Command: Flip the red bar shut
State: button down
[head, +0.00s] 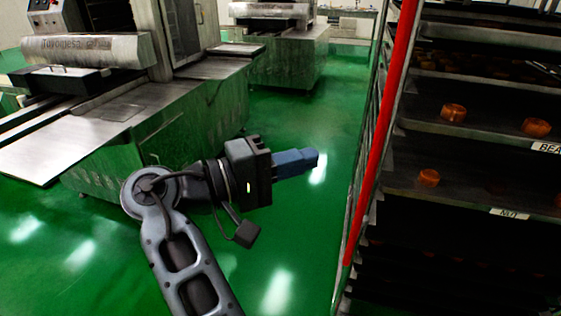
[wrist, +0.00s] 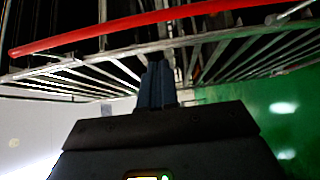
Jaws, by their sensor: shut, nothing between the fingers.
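The red bar (head: 386,130) runs steeply along the left front edge of the dark tray rack in the head view. It also crosses the top of the wrist view (wrist: 130,22) as a long, slightly slanted red rod. My gripper (head: 316,158) is shut and empty, with its blue fingers pointing right toward the rack. In the head view a strip of green floor shows between the fingertips and the bar. In the wrist view the shut fingers (wrist: 158,66) point up toward the bar, and I see no contact.
The rack holds trays with orange round pieces (head: 453,112) and labels, such as a NUT label (head: 510,214). A steel machine (head: 150,120) stands at the left and another machine (head: 285,50) at the back. Green floor (head: 310,110) is clear between the machines and the rack.

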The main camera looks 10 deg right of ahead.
aim_at(381, 147)
jog(key=s+d+p, duration=0.1)
jog(key=d, duration=0.6)
jog(key=shift+d, duration=0.15)
